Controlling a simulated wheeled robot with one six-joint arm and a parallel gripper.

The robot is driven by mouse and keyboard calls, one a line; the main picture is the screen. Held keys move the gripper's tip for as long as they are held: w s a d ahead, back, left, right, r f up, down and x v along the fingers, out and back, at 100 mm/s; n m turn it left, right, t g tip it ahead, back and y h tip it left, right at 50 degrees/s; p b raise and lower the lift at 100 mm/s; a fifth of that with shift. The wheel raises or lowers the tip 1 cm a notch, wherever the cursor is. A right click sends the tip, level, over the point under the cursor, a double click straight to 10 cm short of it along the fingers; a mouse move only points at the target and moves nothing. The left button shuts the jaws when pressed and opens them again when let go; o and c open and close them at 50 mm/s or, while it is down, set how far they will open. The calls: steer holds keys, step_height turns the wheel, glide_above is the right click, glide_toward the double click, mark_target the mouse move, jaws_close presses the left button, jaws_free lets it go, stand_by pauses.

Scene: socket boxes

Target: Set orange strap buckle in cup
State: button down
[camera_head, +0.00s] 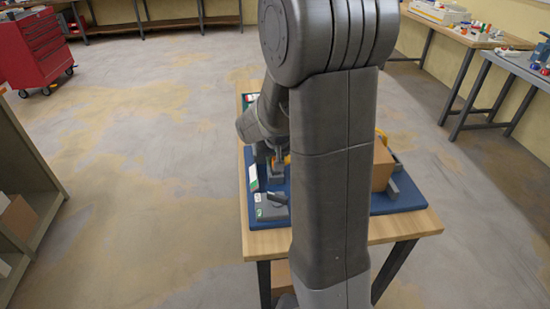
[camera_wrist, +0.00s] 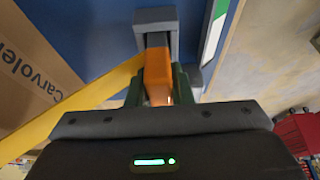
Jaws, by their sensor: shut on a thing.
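In the wrist view an orange strap buckle (camera_wrist: 158,72) sits between the dark green fingers of my gripper (camera_wrist: 158,88), which is shut on it. A yellow strap (camera_wrist: 75,103) runs from beside the buckle to the lower left. Directly beyond the buckle is a grey cup-like holder (camera_wrist: 169,19), and a dark part lies between the two. The buckle lines up with the holder; I cannot tell whether it is inside. In the head view my arm hides most of this area, with only a little orange showing by the gripper.
A cardboard box (camera_head: 382,168) stands on the blue board (camera_head: 408,197) at right; it fills the upper left of the wrist view (camera_wrist: 35,65). A grey fixture (camera_head: 270,209) sits at the board's near left. The wooden table edge (camera_head: 262,244) is bare.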

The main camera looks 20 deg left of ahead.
steer(key=shift+f, duration=0.3)
steer(key=c, duration=1.2)
jaws_free()
steer(key=v, duration=1.4)
steer(key=shift+f, duration=0.1)
steer(key=x, duration=1.4)
steer(key=shift+r, duration=0.2)
steer(key=shift+d, duration=0.1)
